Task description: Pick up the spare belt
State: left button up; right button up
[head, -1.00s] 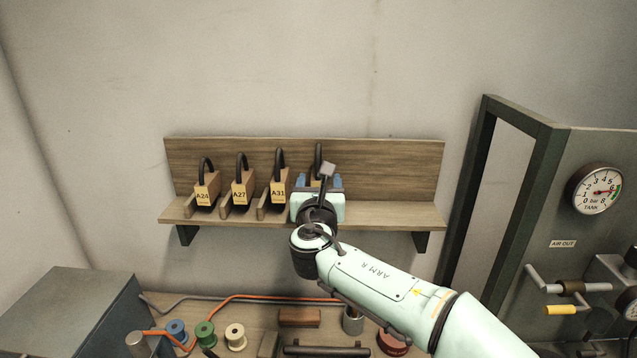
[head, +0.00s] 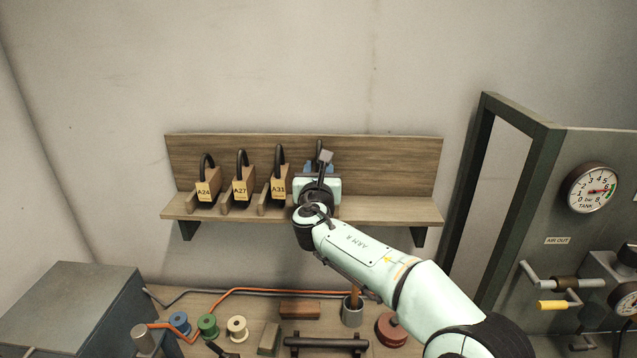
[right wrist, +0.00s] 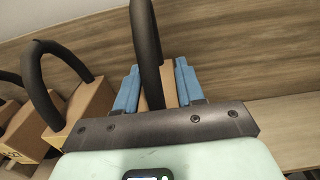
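Several black belts hang in loops over wooden blocks on a wall shelf (head: 390,209). Three show yellow tags: the A24 belt (head: 206,161), the A27 belt (head: 242,158) and the A31 belt (head: 279,157). A fourth belt (right wrist: 146,45) stands at the right end of the row, its tag hidden behind my right gripper. My right gripper (right wrist: 158,85) is at this fourth belt, its blue fingers open on either side of the loop and its wooden block (right wrist: 170,88). Contact with the belt cannot be made out.
The A31 belt and block stand close to the left of my right gripper. The shelf's right end is bare. Below is a bench with spools (head: 208,326), a cup (head: 352,312) and a red disc (head: 391,330). A gauge panel (head: 590,240) stands at right.

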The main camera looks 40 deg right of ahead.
aim_at(318, 138)
dwell(0.3)
notch_tip(318, 138, up, 13)
jog(key=p, duration=0.4)
pick_arm(q)
jog(key=w+r, duration=0.6)
jog(key=shift+t, duration=0.4)
pick_arm(e)
notch_tip(318, 138, up, 7)
pick_arm(q)
jog(key=shift+s, duration=0.1)
